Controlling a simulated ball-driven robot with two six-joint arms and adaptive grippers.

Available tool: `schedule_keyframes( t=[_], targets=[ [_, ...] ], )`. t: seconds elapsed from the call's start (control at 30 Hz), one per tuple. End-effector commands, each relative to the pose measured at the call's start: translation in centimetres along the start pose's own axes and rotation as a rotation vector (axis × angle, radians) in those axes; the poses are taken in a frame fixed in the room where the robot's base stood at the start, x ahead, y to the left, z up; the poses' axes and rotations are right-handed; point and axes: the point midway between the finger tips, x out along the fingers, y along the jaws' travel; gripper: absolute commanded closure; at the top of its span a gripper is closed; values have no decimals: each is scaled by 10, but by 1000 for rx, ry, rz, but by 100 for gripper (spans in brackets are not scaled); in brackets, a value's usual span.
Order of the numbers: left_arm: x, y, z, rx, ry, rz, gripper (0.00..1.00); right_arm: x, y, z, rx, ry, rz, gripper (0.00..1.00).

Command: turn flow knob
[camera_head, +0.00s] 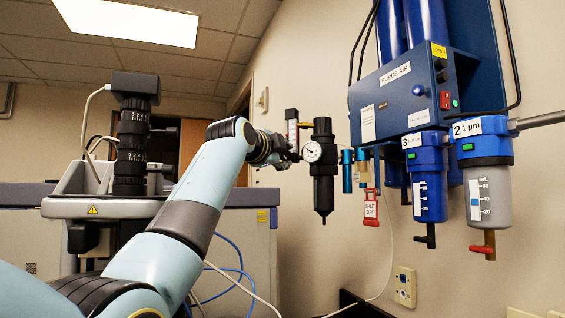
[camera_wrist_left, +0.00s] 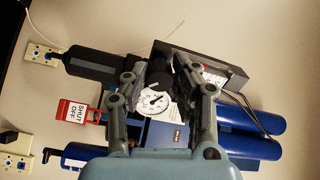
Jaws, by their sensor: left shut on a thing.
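A flow meter (camera_head: 292,128) with a narrow scale is mounted on the wall beside a round pressure gauge (camera_head: 312,151). My left gripper (camera_head: 288,151) is at its lower end and hides the flow knob in the head view. In the left wrist view, the dark flow knob (camera_wrist_left: 159,73) sits between the fingers of my left gripper (camera_wrist_left: 168,80), which are shut on it. The white gauge dial (camera_wrist_left: 155,102) shows just beside it, between the fingers. My right gripper is not in view.
A black filter (camera_head: 324,185) hangs by the gauge. A red "SHUT OFF" tag (camera_head: 370,208) hangs right of it. The blue purge air unit (camera_head: 400,95) and filter bowls (camera_head: 427,185) fill the right. A grey instrument (camera_head: 100,206) stands left. Wall below the filter is clear.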

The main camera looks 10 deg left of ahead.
Motion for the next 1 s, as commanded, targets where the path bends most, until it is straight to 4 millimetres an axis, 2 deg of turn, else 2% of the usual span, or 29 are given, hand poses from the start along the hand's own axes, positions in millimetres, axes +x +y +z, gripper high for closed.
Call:
schedule_keyframes(
  t=[1.0],
  targets=[
    [0, 3, 0, 950, 1, 4, 100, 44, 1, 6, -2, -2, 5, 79]
  ],
)
